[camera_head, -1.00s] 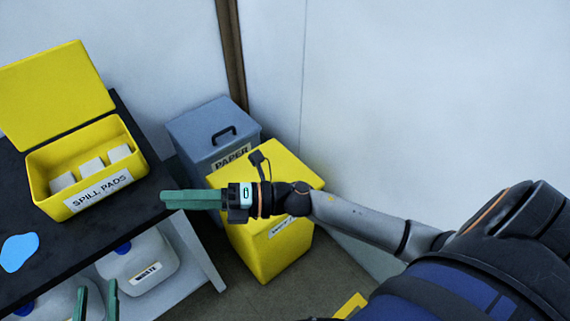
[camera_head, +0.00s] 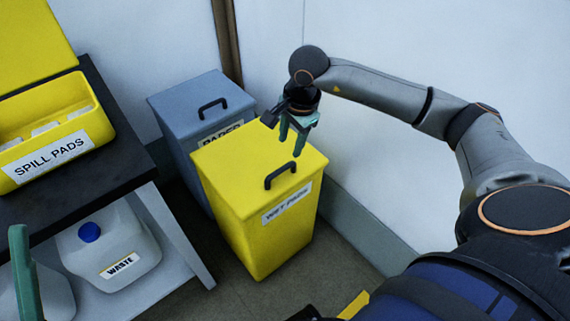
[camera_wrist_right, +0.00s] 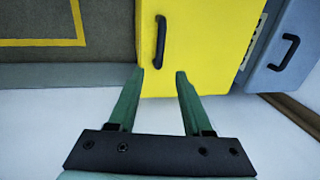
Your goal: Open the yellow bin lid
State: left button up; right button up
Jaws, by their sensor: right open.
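The yellow bin (camera_head: 262,225) stands on the floor with a "WET PADS" label on its front. Its flat yellow lid (camera_head: 235,170) is closed and has a black handle (camera_head: 281,174) near the front edge. My right gripper (camera_head: 298,138) is open and empty, pointing down above the lid's right side, behind the handle in the head view. In the right wrist view the handle (camera_wrist_right: 160,42) lies beyond the fingertips, slightly left of the middle between them, apart from them. My left gripper (camera_head: 24,270) shows only partly at the lower left edge; its jaw state is unclear.
A grey paper bin (camera_head: 185,104) with a black handle stands behind the yellow bin. A dark table (camera_head: 110,165) at left holds an open yellow spill pads box (camera_head: 60,125). Waste jugs (camera_head: 115,250) sit below it. The white wall is close on the right.

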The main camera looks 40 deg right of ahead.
aim_at(284, 167)
jog(key=f, duration=0.3)
jog(key=w+f+b, duration=0.1)
jog(key=f, duration=0.2)
jog(key=w+f+b, duration=0.1)
jog(key=f, duration=0.2)
jog(key=shift+a+f, duration=0.15)
jog(key=shift+f, duration=0.25)
grip_shut()
dwell(0.9)
